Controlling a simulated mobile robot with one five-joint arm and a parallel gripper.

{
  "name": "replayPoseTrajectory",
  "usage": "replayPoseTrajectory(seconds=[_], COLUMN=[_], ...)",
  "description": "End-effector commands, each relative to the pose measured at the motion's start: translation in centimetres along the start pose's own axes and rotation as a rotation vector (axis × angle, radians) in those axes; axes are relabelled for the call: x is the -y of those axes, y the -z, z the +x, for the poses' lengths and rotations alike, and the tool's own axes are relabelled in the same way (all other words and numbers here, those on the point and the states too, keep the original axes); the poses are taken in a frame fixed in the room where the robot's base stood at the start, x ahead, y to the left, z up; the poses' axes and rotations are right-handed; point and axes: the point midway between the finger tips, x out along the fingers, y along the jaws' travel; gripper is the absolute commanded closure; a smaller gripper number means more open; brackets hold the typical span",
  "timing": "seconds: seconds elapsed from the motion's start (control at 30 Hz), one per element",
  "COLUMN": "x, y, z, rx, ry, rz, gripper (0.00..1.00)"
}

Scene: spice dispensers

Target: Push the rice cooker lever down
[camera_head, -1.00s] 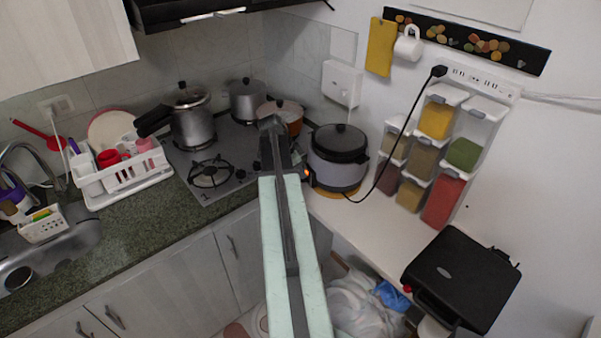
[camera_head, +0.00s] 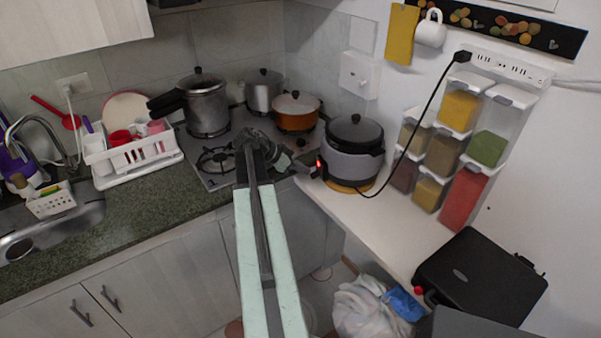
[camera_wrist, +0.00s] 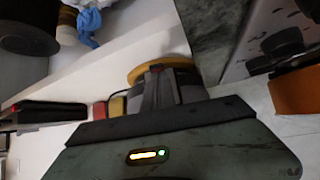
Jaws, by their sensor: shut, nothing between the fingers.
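The rice cooker (camera_head: 354,165), grey with a black lid, stands upright on a round yellow-brown mat (camera_head: 347,187) at the left end of the white counter. A small red light shows low on its left front side. My gripper (camera_head: 313,171) is shut and empty, with its tips right at that lower front side, by the light. I cannot tell whether they touch it. The lever is too small or hidden to make out. In the wrist view my gripper (camera_wrist: 168,88) shows dark fingers in front of the mat (camera_wrist: 150,68); the cooker is mostly hidden there.
The stove (camera_head: 215,160) with several pots, including an orange pot (camera_head: 296,112), is left of the cooker. Spice dispensers (camera_head: 438,155) hang at its right. A black cord (camera_head: 425,115) runs down beside it. A black appliance (camera_head: 480,275) sits at the counter's front right.

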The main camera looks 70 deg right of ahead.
Motion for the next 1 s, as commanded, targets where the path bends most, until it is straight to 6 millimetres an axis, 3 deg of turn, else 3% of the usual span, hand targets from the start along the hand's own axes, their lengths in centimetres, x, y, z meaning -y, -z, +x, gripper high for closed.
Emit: replayPoseTrajectory(seconds=[0.4,0.77,1.0], x=[-0.7,-0.8,-1.2], y=[2.6,2.7,2.4], z=[0.4,0.5,-2.4], rx=[0.003,0.003,0.003], ry=[-0.022,-0.025,-0.024], rz=[0.019,0.021,0.020], gripper=[1.00,1.00,1.00])
